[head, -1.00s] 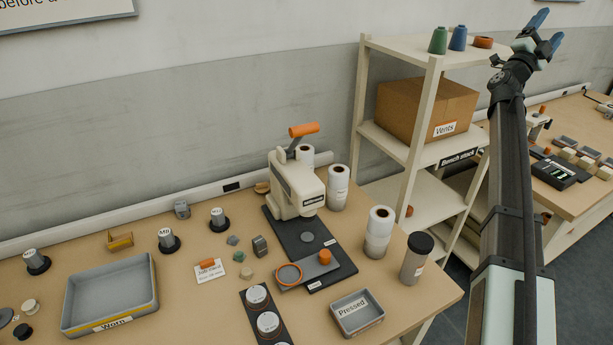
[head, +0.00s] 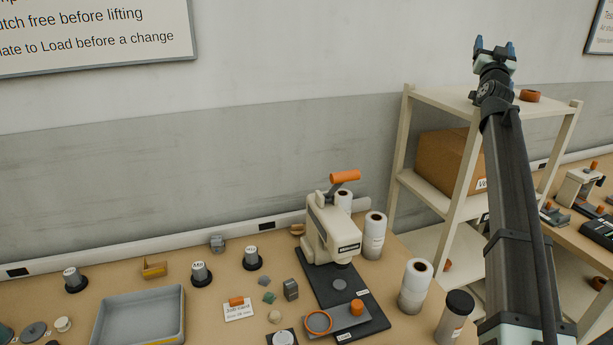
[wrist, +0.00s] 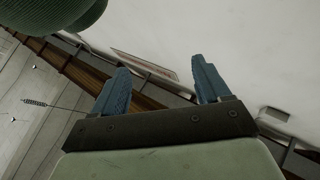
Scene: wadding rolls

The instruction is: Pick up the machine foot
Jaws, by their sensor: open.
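Several grey, tapered pieces with black round bases and white top labels stand on the bench and look like machine feet. One is at the left (head: 75,279), one in the middle (head: 201,273) and one nearer the press (head: 252,258). I cannot tell which one the task means. My gripper (head: 495,50) is raised high at the upper right, in front of the shelf, far from them. In the wrist view its blue fingers (wrist: 160,88) are apart with nothing between them.
A cream press (head: 328,228) with an orange handle stands on a dark base, with white rolls (head: 374,237) beside it. A grey tray (head: 178,312) lies at the front. The shelf (head: 423,193) holds a cardboard box (head: 447,165). A green spool (wrist: 55,14) is close in the wrist view.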

